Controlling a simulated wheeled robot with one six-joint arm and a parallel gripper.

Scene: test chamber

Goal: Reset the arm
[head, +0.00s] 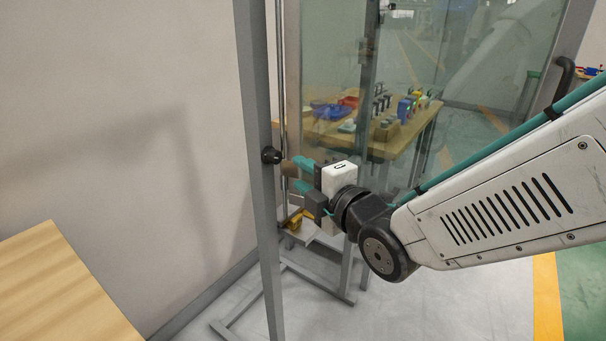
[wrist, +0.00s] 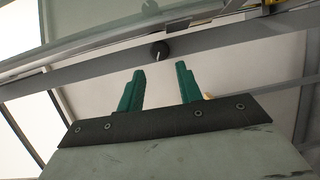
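My gripper (head: 301,174) is at the end of my outstretched arm, beside the grey metal frame of a glass enclosure in the head view. In the wrist view my gripper (wrist: 160,72) has its two green fingers spread apart with nothing visible held between them. A round black knob (head: 270,155) on the upright grey post (head: 258,200) is just left of the fingertips. In the wrist view the knob (wrist: 160,50) lies beyond the fingertips, roughly in line with the gap. The fingers look apart from it. A small brownish patch by the fingertips is unclear.
A glass panel (head: 400,60) stands behind my gripper. Beyond it is a wooden table (head: 412,135) with a blue bin (head: 327,111) and several small items. A bare wooden tabletop (head: 60,290) is at lower left. A plain wall (head: 120,110) stands at left.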

